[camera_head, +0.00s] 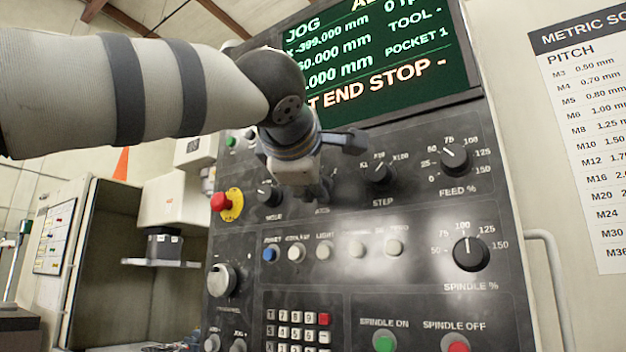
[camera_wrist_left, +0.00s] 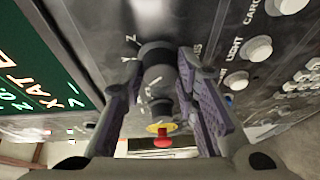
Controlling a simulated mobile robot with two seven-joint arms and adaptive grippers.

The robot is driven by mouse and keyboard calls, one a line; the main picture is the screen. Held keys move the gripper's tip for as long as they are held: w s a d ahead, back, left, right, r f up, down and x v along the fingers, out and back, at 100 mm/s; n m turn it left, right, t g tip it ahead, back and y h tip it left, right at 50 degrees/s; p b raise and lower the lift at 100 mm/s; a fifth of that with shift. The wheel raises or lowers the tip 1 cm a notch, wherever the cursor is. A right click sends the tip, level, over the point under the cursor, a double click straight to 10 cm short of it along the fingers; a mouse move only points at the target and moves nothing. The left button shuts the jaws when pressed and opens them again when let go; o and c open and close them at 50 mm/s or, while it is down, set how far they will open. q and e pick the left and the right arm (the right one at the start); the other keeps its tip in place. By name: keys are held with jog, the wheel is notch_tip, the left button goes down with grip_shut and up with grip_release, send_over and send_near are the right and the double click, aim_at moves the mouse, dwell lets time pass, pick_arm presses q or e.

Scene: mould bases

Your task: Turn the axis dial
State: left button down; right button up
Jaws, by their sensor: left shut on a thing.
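The axis dial (camera_wrist_left: 155,62) is a black round knob on the dark control panel, with the letters Y and Z beside it in the left wrist view. My left gripper (camera_wrist_left: 158,82) is shut on it, one finger on each side. In the head view my left gripper (camera_head: 318,185) reaches the panel from the left and hides most of the dial. My right gripper is in neither view.
The mode dial (camera_head: 268,195) is left of my gripper, and the step dial (camera_head: 381,172) is right of it. A red emergency stop (camera_head: 221,202) sits at the panel's left edge. A row of round buttons (camera_head: 324,251) lies just below.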

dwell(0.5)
pick_arm(q)
jog(key=c, duration=1.2)
grip_release()
jog(key=shift+c, duration=0.2)
jog(key=v, duration=1.2)
